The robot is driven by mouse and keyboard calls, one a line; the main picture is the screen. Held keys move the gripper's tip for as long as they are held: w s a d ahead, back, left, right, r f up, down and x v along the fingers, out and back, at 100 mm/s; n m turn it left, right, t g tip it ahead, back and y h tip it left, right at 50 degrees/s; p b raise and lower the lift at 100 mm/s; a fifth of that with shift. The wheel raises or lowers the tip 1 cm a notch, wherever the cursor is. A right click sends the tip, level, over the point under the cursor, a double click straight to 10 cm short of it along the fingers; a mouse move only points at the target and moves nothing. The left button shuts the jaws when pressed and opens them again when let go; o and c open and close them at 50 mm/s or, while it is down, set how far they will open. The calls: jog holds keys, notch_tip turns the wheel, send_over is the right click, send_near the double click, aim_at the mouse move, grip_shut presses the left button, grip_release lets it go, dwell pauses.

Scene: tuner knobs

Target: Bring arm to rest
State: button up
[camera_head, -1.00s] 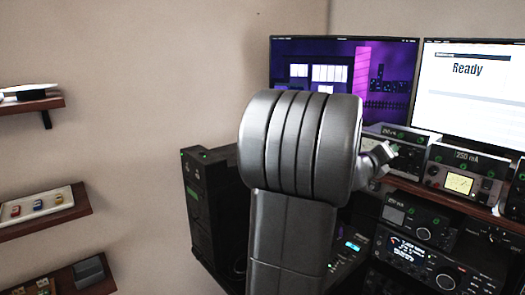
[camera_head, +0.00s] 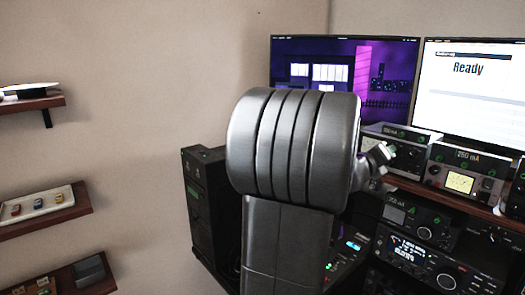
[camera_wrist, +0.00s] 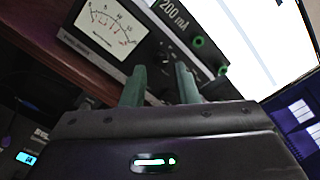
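My gripper (camera_wrist: 160,78) shows in the wrist view with its two green-grey fingers apart and nothing visible held between them. Beyond the fingertips is a grey meter unit (camera_wrist: 106,30) marked "200 mA", with a white needle dial and green-ringed knobs. I cannot tell the exact distance from the fingers to it. In the head view my large grey arm link fills the middle and hides most of what lies behind it.
A purple city-picture monitor (camera_head: 390,75) and a "Ready" monitor (camera_head: 480,95) stand behind. Meter units (camera_head: 462,172) line a wooden shelf, with radios (camera_head: 420,258) below. A black tower (camera_head: 205,200) stands left of my arm. Wall shelves (camera_head: 45,225) hang far left.

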jog(key=s+a+n+p, duration=0.4)
jog(key=a+n+p, duration=0.1)
jog(key=n+p, duration=0.3)
jog(key=shift+s+a+p, duration=0.3)
jog(key=shift+s+p, duration=0.1)
jog(key=shift+p, duration=0.3)
dwell(2.0)
jog(key=shift+f, duration=0.1)
